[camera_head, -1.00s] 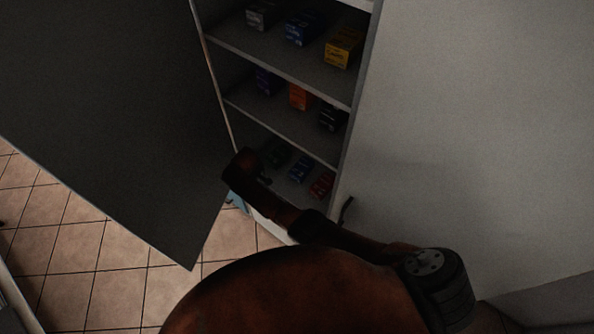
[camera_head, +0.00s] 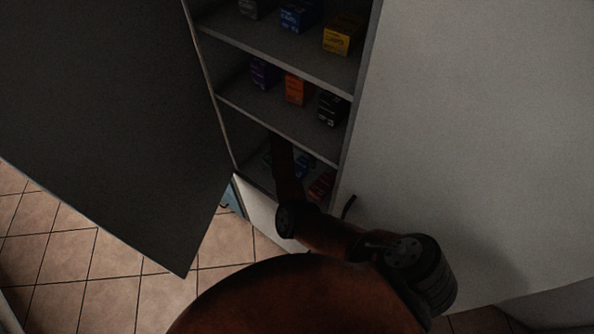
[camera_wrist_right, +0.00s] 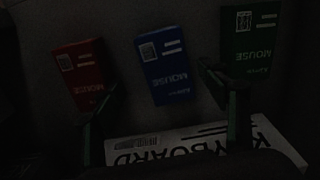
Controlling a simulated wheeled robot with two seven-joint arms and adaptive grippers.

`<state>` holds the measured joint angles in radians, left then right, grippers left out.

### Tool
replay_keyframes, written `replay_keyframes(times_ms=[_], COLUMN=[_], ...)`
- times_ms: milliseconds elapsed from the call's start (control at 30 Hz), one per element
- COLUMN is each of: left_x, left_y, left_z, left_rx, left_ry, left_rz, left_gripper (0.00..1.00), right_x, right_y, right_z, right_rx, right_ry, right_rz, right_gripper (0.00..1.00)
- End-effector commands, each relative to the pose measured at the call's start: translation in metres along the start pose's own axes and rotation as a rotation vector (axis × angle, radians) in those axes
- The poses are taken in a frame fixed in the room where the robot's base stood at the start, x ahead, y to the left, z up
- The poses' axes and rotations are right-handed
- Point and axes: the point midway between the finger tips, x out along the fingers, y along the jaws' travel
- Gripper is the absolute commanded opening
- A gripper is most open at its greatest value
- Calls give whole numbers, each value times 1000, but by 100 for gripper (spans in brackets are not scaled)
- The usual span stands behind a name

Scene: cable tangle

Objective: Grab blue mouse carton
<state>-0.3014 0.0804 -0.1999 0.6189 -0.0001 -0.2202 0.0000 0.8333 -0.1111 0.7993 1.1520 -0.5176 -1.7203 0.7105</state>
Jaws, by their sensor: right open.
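The blue mouse carton (camera_wrist_right: 166,66) stands in the middle of a row in the right wrist view, its label upside down. In the head view it shows small and dim on the low shelf (camera_head: 304,167), partly behind my right arm. My right gripper (camera_wrist_right: 158,78) is open, with one dark finger to each side of the blue carton's lower part in the picture. Nothing is held, and I cannot tell how deep the fingers reach. In the head view the right gripper is dark and partly hidden by the shelf above. My left gripper is not in view.
A red carton (camera_wrist_right: 82,74) stands left and a green mouse carton (camera_wrist_right: 251,46) right of the blue one. A white keyboard box (camera_wrist_right: 195,145) lies below them in the picture. Shelves above hold several cartons. The open cabinet door (camera_head: 110,130) is at the left.

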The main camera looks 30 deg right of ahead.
Motion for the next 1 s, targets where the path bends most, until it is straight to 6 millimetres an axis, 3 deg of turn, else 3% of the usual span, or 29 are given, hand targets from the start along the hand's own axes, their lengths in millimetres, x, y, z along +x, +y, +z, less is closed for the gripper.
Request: replay_keyframes(times_ms=[500, 767, 1000], left_x=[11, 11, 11], left_y=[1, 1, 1], left_z=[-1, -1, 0], left_rx=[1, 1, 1], left_ry=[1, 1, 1], left_rz=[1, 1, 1], left_gripper=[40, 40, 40], right_x=[63, 65, 65], right_y=[-8, -9, -8], right_z=[-2, -2, -2], right_rx=[-6, -6, -6], right_ry=[0, 1, 0], right_rz=[1, -1, -1], right_gripper=[67, 67, 52])
